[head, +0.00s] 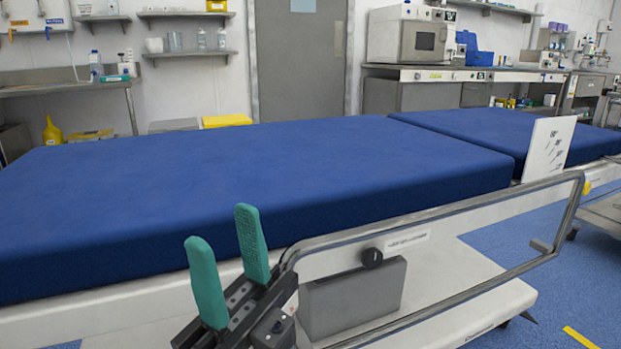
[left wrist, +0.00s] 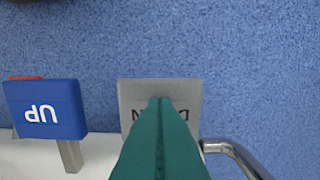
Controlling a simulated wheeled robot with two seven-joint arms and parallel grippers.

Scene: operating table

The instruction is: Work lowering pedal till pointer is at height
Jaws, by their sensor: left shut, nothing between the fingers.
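In the left wrist view, a grey pedal (left wrist: 135,95) carries dark letters, partly hidden behind my left gripper (left wrist: 160,103). The teal fingers are shut, empty and over the pedal; I cannot tell whether they touch it. A blue pedal (left wrist: 45,95) marked UP is to its left. In the head view, the operating table (head: 250,160) has a blue mattress. A white scale plate (head: 548,150) with tick marks and numbers stands at its near side; I cannot make out a pointer. My right gripper (head: 223,232) is open and empty beside the table's near edge.
A metal side rail (head: 450,210) runs along the table's near side, with a black knob (head: 372,258) and a grey box (head: 352,298) below. A bent metal bar (left wrist: 235,152) is right of the grey pedal.

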